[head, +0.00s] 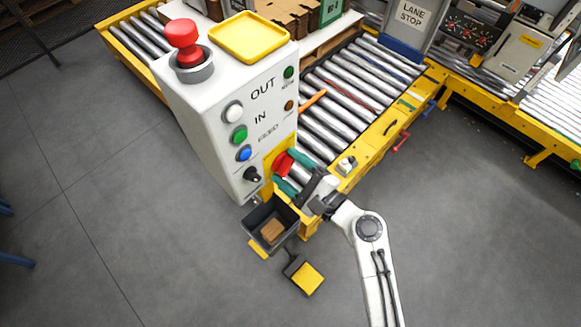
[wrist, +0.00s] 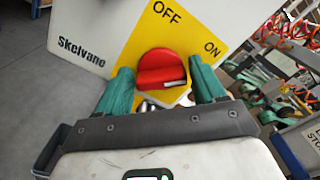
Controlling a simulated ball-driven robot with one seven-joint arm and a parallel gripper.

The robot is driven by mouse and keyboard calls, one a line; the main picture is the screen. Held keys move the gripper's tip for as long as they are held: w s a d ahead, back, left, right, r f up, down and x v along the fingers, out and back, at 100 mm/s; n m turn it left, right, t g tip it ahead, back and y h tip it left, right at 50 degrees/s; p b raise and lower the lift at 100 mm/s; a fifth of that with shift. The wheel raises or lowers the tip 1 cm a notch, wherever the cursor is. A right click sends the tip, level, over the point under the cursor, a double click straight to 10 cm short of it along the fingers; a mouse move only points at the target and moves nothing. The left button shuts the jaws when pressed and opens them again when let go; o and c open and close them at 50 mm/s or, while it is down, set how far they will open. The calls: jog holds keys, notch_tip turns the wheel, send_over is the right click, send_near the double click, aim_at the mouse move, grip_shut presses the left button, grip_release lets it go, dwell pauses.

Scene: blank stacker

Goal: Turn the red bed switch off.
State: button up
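The red bed switch (wrist: 160,66) is a round knob on a yellow plate (wrist: 181,37) marked OFF at top and ON at right. A ridge crosses its face, with a pale mark near its lower right; I cannot tell for sure which word it points to. In the head view the red switch (head: 282,164) sits low on the right side of the white control box (head: 212,121). My gripper (head: 293,172) is open, its two teal fingers on either side of the knob. In the wrist view my gripper (wrist: 160,64) shows a gap beside the knob at both fingertips.
A red mushroom button (head: 182,42) and a yellow tray (head: 249,36) are on top of the box. A dark bin (head: 252,222) with a brown block hangs below. A yellow pedal (head: 306,278) is on the floor. The roller conveyor (head: 350,95) runs behind; grey floor is clear at left.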

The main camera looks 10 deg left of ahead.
jog(key=c, duration=0.7)
jog(key=n+b, duration=0.4)
jog(key=shift+s+f, duration=0.1)
jog(key=shift+f, duration=0.25)
jog(key=n+b, duration=0.2)
jog(key=n, duration=0.1)
jog(key=n+b, duration=0.2)
jog(key=b, duration=0.1)
jog(key=shift+f+n, duration=0.2)
jog(key=shift+n, duration=0.2)
jog(key=n+b, duration=0.4)
jog(key=shift+f+b, duration=0.1)
jog(key=shift+b, duration=0.25)
jog(key=shift+n+b, duration=1.65)
jog(key=shift+n, duration=0.45)
